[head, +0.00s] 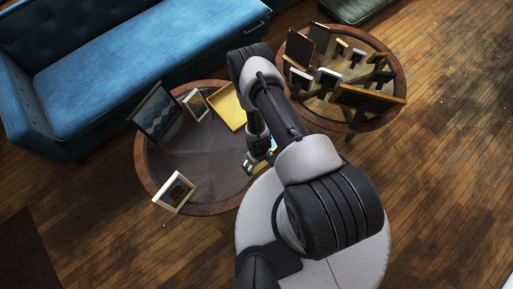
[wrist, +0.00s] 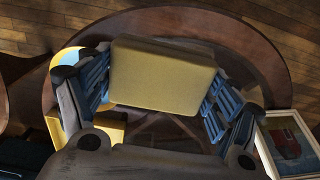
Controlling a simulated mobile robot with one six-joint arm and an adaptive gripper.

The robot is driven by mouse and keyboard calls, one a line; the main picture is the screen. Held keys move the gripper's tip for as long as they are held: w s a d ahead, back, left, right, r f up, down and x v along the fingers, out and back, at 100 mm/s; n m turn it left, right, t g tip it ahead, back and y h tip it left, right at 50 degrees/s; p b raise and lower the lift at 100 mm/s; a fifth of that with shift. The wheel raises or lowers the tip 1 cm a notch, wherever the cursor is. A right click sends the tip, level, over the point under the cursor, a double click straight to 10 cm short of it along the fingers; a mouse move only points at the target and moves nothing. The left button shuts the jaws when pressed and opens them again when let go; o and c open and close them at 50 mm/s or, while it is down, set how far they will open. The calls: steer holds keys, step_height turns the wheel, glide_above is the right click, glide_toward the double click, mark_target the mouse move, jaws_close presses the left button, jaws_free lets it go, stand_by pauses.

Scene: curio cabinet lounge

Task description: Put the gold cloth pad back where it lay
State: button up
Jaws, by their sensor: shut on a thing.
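The gold cloth pad (wrist: 162,75) is a soft-edged block, held between the blue-lined fingers of my gripper (wrist: 160,90) in the wrist view. The fingers press on its left and right sides. The round, glass-topped wooden table (wrist: 270,55) lies behind and below the pad. In the head view my gripper (head: 258,160) is over the right part of this table (head: 145,180). The pad is mostly hidden there by my arm, and its height above the table is hard to judge.
A yellow tray (head: 225,106) and picture frames (head: 157,115) stand at the table's back. A white-framed picture (head: 174,192) stands at the front left. A blue-and-yellow round item (wrist: 66,58) is beside my left finger. Another table (head: 398,82) holds several frames. The table's middle is clear.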

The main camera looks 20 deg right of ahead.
step_height(320, 180, down, 15)
steer(key=b, duration=0.5)
steer(key=shift+r, duration=0.2)
steer(key=shift+f, duration=0.2)
steer(key=o, duration=1.3)
steer(key=shift+r, duration=0.1)
steer(key=shift+o, duration=0.2)
